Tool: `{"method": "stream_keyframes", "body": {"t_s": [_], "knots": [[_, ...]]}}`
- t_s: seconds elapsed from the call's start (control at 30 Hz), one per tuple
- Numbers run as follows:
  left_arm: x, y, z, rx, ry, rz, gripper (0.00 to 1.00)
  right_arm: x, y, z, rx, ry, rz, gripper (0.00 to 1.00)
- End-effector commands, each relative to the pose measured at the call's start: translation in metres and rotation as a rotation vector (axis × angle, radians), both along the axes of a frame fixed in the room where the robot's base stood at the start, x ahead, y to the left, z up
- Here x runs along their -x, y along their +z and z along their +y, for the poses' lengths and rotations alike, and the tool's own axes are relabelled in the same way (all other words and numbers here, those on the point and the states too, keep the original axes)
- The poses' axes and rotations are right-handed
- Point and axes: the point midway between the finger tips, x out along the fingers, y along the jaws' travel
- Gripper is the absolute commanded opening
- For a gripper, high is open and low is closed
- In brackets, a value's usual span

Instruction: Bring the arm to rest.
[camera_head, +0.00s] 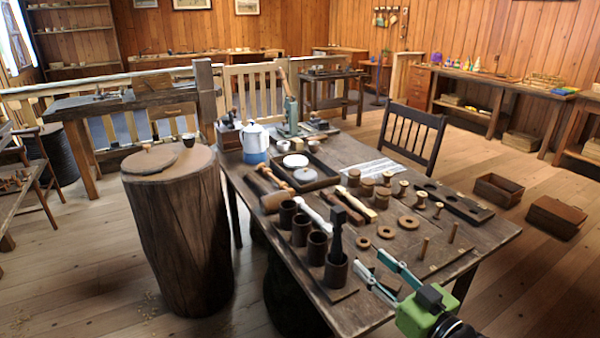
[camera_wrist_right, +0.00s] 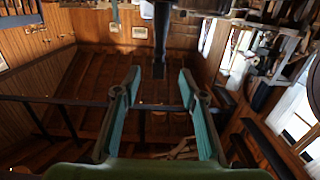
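My right gripper (camera_head: 369,261) reaches in from the lower right of the head view, its green body over the near edge of the workbench (camera_head: 365,315). Its two fingers are spread apart with nothing between them. The right wrist view also shows the fingers (camera_wrist_right: 158,76) apart and empty, with the room behind them. My left gripper is in neither view. Several turned wooden spools (camera_head: 368,187) stand on the bench, farther back than the right gripper.
Dark cups (camera_head: 318,247) stand left of the right gripper, one holding a dark upright tool (camera_head: 337,232). Wooden rings (camera_head: 363,243) and upright pegs (camera_head: 424,247) lie close by. A stump (camera_head: 185,240) stands left of the bench, a chair (camera_head: 413,133) behind it. Floor at right is mostly open.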

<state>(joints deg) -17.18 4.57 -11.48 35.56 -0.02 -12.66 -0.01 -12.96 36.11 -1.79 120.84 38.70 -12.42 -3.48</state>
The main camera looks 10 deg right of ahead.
Motion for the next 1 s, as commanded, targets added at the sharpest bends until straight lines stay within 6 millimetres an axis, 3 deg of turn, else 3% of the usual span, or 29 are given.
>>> {"method": "stream_keyframes", "body": {"t_s": [0.17,0.3,0.4,0.6,0.9,1.0], "knots": [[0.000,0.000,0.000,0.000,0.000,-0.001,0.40,0.032,-0.064,0.030,0.069,0.012,0.208,0.38],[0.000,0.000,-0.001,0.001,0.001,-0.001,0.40,0.087,-0.133,0.050,0.167,-0.002,0.480,0.38],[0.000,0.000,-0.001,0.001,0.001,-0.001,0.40,0.129,-0.168,0.053,0.225,-0.032,0.655,0.38],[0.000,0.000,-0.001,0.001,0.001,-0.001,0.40,0.197,-0.203,0.048,0.295,-0.094,0.912,0.38],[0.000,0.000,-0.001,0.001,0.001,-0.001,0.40,0.285,-0.223,0.038,0.340,-0.187,1.213,0.38],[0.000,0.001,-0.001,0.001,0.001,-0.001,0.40,0.274,-0.251,0.038,0.347,-0.181,1.215,0.38]]}}
